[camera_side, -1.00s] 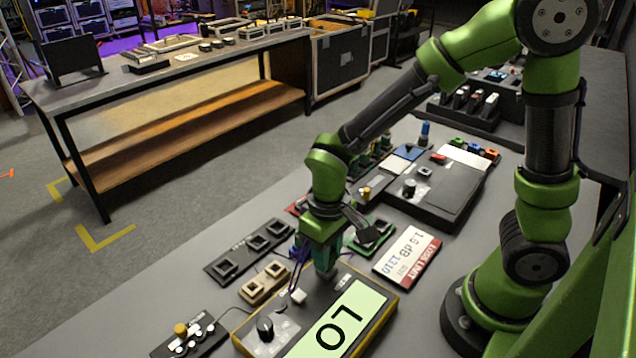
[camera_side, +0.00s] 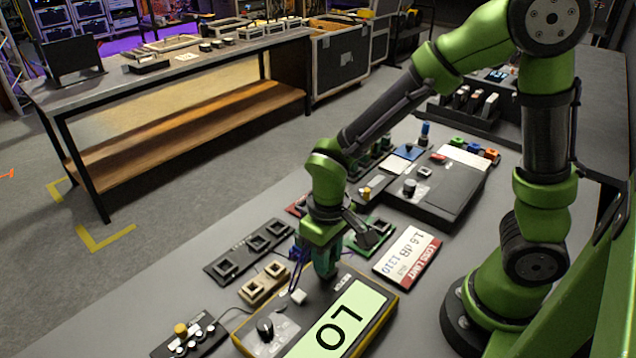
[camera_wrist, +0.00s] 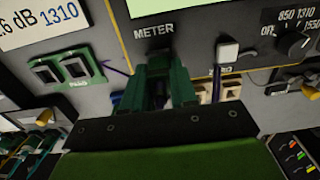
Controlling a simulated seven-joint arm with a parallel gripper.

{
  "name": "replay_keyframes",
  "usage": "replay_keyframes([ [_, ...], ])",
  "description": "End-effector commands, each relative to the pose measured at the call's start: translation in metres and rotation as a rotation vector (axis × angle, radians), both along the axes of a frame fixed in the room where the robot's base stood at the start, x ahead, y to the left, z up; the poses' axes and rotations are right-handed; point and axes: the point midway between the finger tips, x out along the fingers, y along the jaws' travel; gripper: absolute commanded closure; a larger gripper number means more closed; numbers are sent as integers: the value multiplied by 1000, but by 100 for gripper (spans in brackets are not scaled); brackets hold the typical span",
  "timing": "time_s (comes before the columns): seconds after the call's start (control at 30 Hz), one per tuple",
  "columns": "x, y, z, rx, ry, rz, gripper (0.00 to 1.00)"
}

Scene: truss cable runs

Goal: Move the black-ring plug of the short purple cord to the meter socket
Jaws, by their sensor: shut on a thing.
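The yellow-edged meter (camera_side: 335,318) lies on the bench, its screen reading LO. My gripper (camera_side: 325,273) points down at the meter's far edge. In the wrist view my gripper (camera_wrist: 165,85) is closed just below the METER label (camera_wrist: 153,30). It is shut on the plug of the purple cord; its fingers hide the plug, the black ring and the meter socket. I cannot tell whether the plug is in the socket. A bit of purple cord (camera_wrist: 115,69) shows left of the fingers, and more purple cord (camera_side: 294,274) hangs left of the gripper in the side view.
A beige socket block (camera_side: 264,283), a black socket strip (camera_side: 249,250) and a green socket block (camera_side: 371,235) are close by. A loss limit card (camera_side: 407,256) lies to the right.

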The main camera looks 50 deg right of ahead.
Motion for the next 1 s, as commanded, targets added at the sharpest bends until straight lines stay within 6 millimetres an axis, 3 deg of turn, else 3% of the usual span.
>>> replay_keyframes([
  [0.57,0,0,-1,0,1,0,100],
  [0.6,0,0,-1,0,1,0,71],
  [0.77,0,0,-1,0,1,0,47],
  [0.8,0,0,-1,0,1,0,43],
  [1.0,0,0,-1,0,1,0,43],
])
